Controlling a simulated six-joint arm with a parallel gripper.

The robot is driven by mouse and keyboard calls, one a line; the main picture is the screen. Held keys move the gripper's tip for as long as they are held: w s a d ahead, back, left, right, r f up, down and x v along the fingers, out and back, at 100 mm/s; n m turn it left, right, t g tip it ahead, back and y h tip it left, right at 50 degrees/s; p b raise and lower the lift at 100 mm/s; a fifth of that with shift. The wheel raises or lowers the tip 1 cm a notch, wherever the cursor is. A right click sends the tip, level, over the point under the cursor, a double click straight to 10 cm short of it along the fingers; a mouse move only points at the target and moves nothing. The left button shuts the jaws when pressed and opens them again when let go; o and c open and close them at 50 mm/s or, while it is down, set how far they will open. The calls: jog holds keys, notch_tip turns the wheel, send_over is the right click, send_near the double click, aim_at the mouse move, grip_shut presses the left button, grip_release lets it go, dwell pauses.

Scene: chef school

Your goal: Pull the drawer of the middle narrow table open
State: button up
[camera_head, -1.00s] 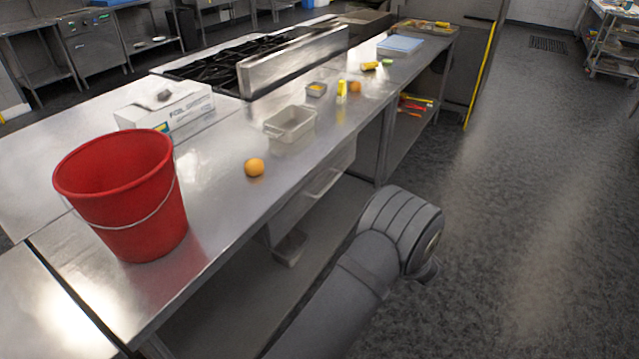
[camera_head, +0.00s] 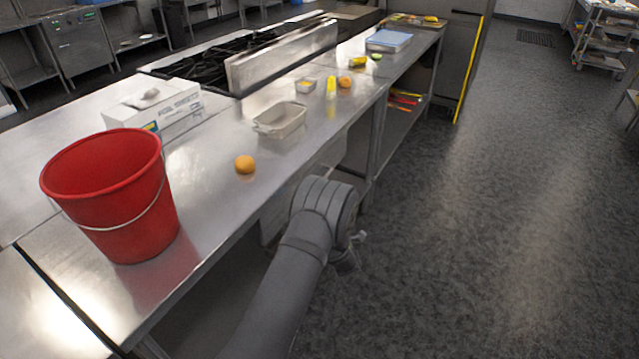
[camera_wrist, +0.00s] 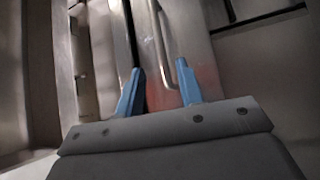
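The drawer (camera_head: 332,152) sits under the steel table's top and is mostly hidden behind my arm in the head view. Its front (camera_wrist: 198,42) shows in the wrist view, with a long bar handle (camera_wrist: 160,42). My gripper (camera_wrist: 160,85) has two blue fingers spread apart, with an open gap between them. The handle's bar lies between the fingertips in the picture. I cannot tell whether the fingers touch it. In the head view my gripper is mostly hidden behind my wrist, with a small part showing.
The floor to the right is clear.

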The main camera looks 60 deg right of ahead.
jog(key=x, duration=1)
jog(key=shift+w+d+r, duration=0.1)
jog(key=shift+w+d, duration=0.1)
jog(key=shift+d, duration=0.05)
grip_shut()
